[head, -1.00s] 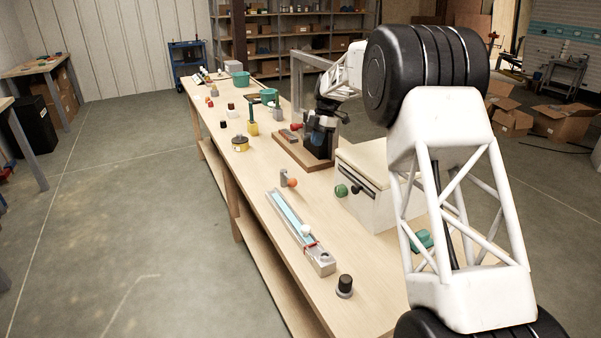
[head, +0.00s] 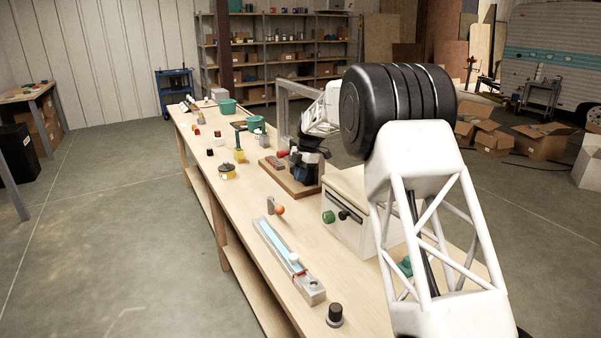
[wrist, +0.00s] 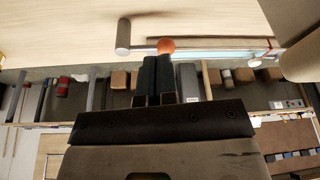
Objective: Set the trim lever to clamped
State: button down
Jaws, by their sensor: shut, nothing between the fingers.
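A short grey lever-like fitting with an orange ball knob (head: 279,210) stands on the bench, left of the cream box. It may be the trim lever; no label confirms this. In the wrist view its orange knob (wrist: 166,45) appears just beyond my fingertips, with a grey cylinder (wrist: 123,36) to its left. My gripper (wrist: 153,62) is shut and empty, its dark fingers together and apparently apart from the knob. In the head view my gripper (head: 308,172) is low over the wooden board, partly hidden by my arm. A red handle (head: 283,153) shows beside it.
The wooden board (head: 277,173) and cream box (head: 345,235) crowd the area around my gripper. A long rail with a blue strip (head: 275,243) and a black knob (head: 334,314) lie nearer. A yellow pot (head: 227,172) stands left. Bare bench lies between.

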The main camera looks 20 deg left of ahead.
aim_at(276, 210)
jog(key=shift+s+a+f, duration=0.55)
jog(key=shift+s+f, duration=0.3)
jog(key=shift+f, duration=0.4)
jog(key=shift+s+a+f, duration=0.55)
jog(key=shift+s+f, duration=0.25)
jog(key=shift+f, duration=0.4)
jog(key=shift+s+a+f, duration=0.55)
jog(key=shift+s+f, duration=0.3)
jog(key=shift+f, duration=0.4)
